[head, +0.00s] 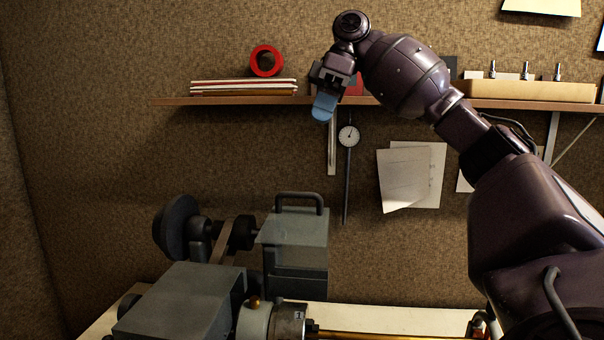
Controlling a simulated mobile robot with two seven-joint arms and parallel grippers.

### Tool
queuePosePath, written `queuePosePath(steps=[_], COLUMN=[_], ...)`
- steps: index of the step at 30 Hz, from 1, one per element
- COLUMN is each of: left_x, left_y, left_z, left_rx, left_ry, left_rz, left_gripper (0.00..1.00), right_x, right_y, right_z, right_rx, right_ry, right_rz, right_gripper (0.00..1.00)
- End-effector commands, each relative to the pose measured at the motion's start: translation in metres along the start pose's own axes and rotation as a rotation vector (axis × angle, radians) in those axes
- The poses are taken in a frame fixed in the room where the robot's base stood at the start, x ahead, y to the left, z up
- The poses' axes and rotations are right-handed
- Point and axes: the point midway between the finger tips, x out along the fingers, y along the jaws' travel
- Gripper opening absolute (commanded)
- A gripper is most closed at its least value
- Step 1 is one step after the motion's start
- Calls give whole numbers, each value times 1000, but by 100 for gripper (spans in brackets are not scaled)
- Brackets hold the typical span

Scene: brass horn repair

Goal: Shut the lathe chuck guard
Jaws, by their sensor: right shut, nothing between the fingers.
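The chuck guard (296,262), a grey-green box-like cover with a dark bar handle (300,197) on top, stands raised behind the lathe chuck (288,322). The chuck is uncovered at the bottom edge of the picture, next to the grey headstock (180,300). My right gripper (324,107) is shut and empty, its blue fingertips pointing down in front of the shelf edge. In the picture it is well above the guard's handle and slightly right of it, not touching it. My left gripper is not in view.
A wall shelf (220,101) holds papers, a red tape roll (266,61) and a wooden block with metal pieces (525,90). A dial gauge (348,136) and paper sheets (412,176) hang below. A brass tube (390,336) extends right from the chuck. A belt pulley (176,228) stands left of the guard.

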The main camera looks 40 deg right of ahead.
Motion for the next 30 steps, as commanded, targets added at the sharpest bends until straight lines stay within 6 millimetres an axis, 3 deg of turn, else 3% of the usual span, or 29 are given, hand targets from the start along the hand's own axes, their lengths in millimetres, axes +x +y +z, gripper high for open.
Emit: queuePosePath(steps=[7, 20, 30], left_x=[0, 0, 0], left_y=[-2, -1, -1], left_z=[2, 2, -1], left_rx=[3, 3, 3], left_ry=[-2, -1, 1], left_rz=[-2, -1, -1], left_gripper=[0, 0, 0], right_x=[25, 100, 124], right_y=[0, 0, -22], right_z=[1, 2, 8], right_rx=[1, 2, 2], right_ry=[-4, -5, 0], right_rz=[-3, -1, -1], right_gripper=[0, 0, 0])
